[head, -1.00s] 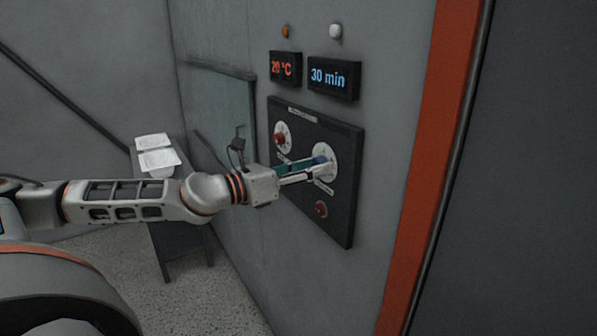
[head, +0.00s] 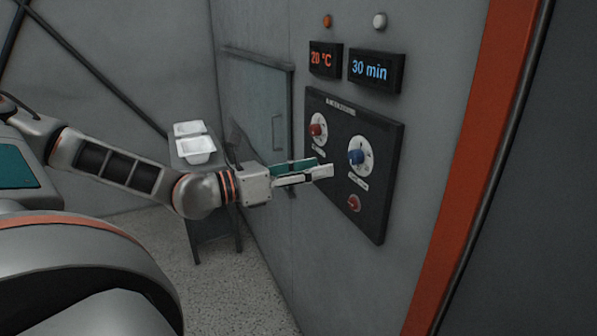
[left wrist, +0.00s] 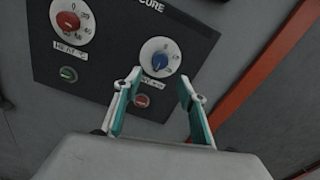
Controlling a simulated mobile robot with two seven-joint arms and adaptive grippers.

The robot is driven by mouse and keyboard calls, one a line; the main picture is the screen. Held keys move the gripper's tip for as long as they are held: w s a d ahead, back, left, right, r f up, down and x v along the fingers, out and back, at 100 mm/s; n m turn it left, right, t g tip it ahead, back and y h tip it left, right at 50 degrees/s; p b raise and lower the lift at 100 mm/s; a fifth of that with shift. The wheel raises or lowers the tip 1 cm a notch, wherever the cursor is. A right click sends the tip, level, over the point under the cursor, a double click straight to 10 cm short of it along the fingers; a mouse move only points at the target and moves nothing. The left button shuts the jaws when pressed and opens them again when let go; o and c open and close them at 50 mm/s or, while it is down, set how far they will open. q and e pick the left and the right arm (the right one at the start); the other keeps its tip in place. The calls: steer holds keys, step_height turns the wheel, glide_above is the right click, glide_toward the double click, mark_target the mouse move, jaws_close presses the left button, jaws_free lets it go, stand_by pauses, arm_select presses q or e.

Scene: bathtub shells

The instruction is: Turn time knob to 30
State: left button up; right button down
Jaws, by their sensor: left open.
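The time knob (head: 356,156) is blue on a white dial, on the right of the black control panel (head: 375,212). In the left wrist view the blue knob (left wrist: 160,60) stands beyond the fingertips, with clear space between. The blue display (head: 370,69) above reads 30 min. My left gripper (head: 326,168) is open and empty, to the left of the knob and apart from it. Its two fingers also show spread in the left wrist view (left wrist: 160,85). My right gripper is not in view.
A red knob (head: 317,130) on a white dial sits left on the panel, under a red display (head: 325,60) reading 20 °C. A red button (head: 354,203) is below the time dial. White tubs (head: 196,148) stand on a dark table at the back left. An orange post (head: 470,150) rises at right.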

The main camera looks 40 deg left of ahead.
arm_select(q)
steer(key=shift+v, duration=1.7)
steer(key=shift+f, duration=0.1)
